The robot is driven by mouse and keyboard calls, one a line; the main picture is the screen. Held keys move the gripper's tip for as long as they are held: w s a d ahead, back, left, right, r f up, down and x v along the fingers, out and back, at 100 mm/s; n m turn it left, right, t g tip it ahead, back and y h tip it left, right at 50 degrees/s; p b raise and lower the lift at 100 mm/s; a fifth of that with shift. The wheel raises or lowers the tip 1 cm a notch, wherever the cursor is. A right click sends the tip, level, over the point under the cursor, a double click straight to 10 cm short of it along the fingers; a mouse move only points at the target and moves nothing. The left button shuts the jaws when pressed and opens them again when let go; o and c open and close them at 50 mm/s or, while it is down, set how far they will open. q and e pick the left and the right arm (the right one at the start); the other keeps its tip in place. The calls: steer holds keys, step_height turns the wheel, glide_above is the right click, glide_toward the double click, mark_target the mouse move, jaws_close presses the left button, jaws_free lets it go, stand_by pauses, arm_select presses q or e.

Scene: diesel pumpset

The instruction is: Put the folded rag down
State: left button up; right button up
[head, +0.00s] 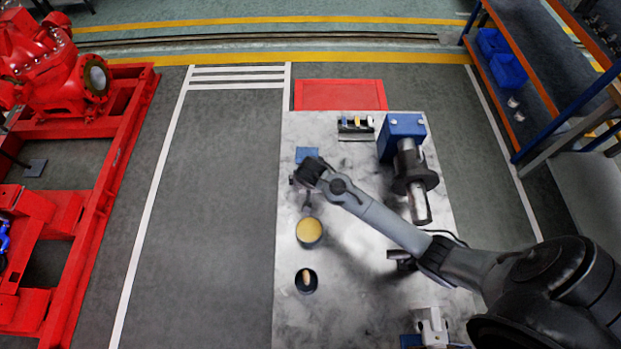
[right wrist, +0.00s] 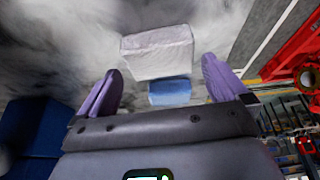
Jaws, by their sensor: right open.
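A blue folded piece (head: 307,154), which looks like the folded rag, lies on the marbled table top just beyond my right gripper (head: 309,172). In the right wrist view, the fingers of my right gripper (right wrist: 163,82) are spread wide. Between and beyond them show a pale, block-shaped thing (right wrist: 158,52) and a smaller blue piece (right wrist: 170,92). I cannot tell whether these two are parts of one rag. Neither finger visibly touches them. My left gripper is in neither view.
The marbled table (head: 355,310) carries a yellow-topped round container (head: 309,231), a dark cup (head: 306,281), a blue-and-grey vise-like device (head: 402,135) and a small rack (head: 356,127). A red panel (head: 340,94) lies behind.

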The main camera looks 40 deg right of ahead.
steer(key=v, duration=0.8)
steer(key=s+a+n, duration=0.1)
steer(key=s, duration=0.2)
steer(key=s+a+n+y, duration=0.1)
steer(key=s+a, duration=0.1)
steer(key=s, duration=0.1)
steer(key=s+a+n, duration=0.2)
steer(key=s, duration=0.1)
steer(key=shift+s+f+y, duration=0.25)
steer(key=shift+f+y, duration=0.05)
steer(key=shift+f, duration=0.05)
steer(key=s+a+r+n, duration=0.1)
steer(key=s+r+n, duration=0.1)
steer(key=s, duration=0.3)
steer(key=s+a+r+n+y, duration=0.1)
steer(key=s+a+r+n, duration=0.1)
steer(key=s, duration=0.4)
steer(key=shift+n, duration=0.8)
steer(key=shift+r+p, duration=0.1)
steer(key=shift+p, duration=0.25)
